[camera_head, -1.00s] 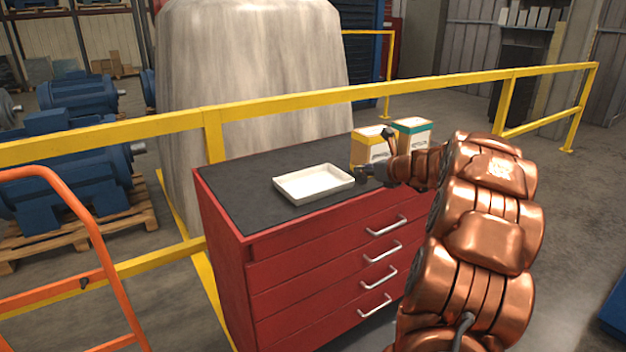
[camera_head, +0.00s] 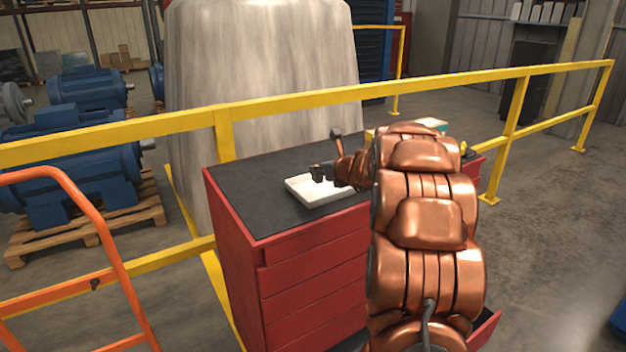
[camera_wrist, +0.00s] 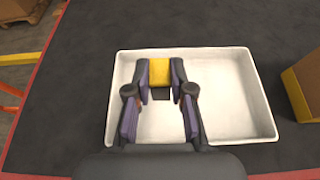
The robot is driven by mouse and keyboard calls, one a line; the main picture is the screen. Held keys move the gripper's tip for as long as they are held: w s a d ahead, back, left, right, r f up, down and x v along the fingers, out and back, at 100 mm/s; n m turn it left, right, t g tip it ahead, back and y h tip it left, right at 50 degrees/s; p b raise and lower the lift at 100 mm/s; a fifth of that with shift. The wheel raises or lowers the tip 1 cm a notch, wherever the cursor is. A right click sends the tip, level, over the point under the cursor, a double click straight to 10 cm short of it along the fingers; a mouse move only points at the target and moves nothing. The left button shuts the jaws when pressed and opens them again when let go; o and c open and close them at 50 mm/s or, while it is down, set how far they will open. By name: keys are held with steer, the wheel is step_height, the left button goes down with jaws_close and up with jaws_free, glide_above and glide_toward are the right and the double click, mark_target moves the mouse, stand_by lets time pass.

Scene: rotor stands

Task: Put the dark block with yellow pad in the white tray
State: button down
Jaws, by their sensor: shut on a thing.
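The white tray (camera_head: 318,196) lies on the dark top of the red cabinet, partly hidden by my arm. In the wrist view, the tray (camera_wrist: 238,100) looks empty apart from what my gripper covers. My gripper (camera_wrist: 160,82) is shut on the dark block with yellow pad (camera_wrist: 160,72), the pad facing the camera. The block is over the left, far part of the tray. I cannot tell whether it touches the tray floor. In the head view, my gripper (camera_head: 322,172) is above the tray, and the block is too small to make out.
The red cabinet (camera_head: 310,275) has free dark top left of the tray. A yellow-sided box (camera_wrist: 302,95) stands right of the tray; boxes (camera_head: 432,123) are mostly hidden behind my arm. A small yellow thing (camera_head: 464,149) is farther right. A yellow railing (camera_head: 270,104) runs behind.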

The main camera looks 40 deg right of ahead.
steer(key=shift+w+a+f, duration=0.1)
steer(key=shift+w+a, duration=0.4)
steer(key=shift+a, duration=0.1)
steer(key=shift+f, duration=1.7)
steer(key=shift+f, duration=0.25)
steer(key=c, duration=1)
jaws_free()
steer(key=shift+r, duration=0.3)
steer(key=shift+s, duration=0.3)
steer(key=b+v, duration=0.2)
steer(key=v, duration=0.9)
steer(key=shift+s+r, duration=0.1)
steer(key=shift+s, duration=0.1)
